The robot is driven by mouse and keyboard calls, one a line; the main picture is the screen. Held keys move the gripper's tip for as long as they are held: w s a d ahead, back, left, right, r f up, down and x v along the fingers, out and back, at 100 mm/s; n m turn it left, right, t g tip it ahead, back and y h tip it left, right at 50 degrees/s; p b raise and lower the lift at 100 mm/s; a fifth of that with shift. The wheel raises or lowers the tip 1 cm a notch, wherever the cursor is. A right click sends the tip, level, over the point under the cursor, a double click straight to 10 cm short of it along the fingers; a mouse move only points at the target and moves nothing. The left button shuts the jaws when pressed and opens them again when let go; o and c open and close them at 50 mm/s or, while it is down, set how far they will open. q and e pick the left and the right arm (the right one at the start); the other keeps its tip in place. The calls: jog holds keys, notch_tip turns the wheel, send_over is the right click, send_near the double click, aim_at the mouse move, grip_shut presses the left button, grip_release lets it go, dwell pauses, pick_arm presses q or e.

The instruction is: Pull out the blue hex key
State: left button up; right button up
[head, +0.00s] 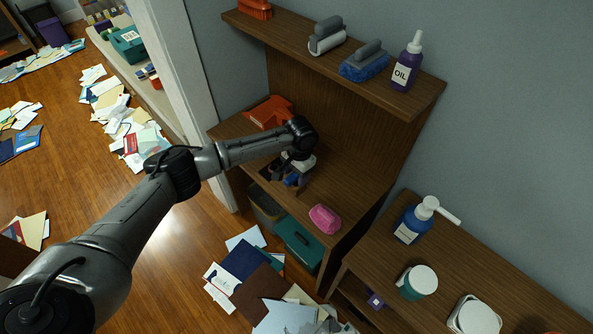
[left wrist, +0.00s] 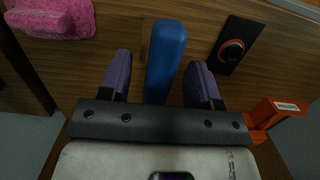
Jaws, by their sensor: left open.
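The blue hex key (left wrist: 166,50) shows in the left wrist view as a smooth blue, round-ended bar. It runs between the two purple fingers of my left gripper (left wrist: 160,72), with visible gaps on both sides. The fingers are open around it and not closed on it. Its lower end is hidden behind the gripper body. In the head view my left gripper (head: 291,180) is low over the wooden shelf unit's middle surface, and the key is hard to tell apart from the fingers there. My right gripper is not seen.
A pink sponge-like block (head: 324,219) lies near the shelf's front edge. An orange-red tool (head: 270,112) sits at the shelf's back left. A black plate with a red ring (left wrist: 231,46) is close to the right finger. The upper shelf (head: 330,62) overhangs behind my arm.

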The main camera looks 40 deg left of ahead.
pick_arm(q)
jog(key=c, duration=0.6)
grip_shut()
jog(key=shift+r+p, duration=0.3)
jog(key=shift+p, duration=0.2)
dwell(0.6)
jog(key=shift+r+p, duration=0.3)
jog(key=shift+p, duration=0.35)
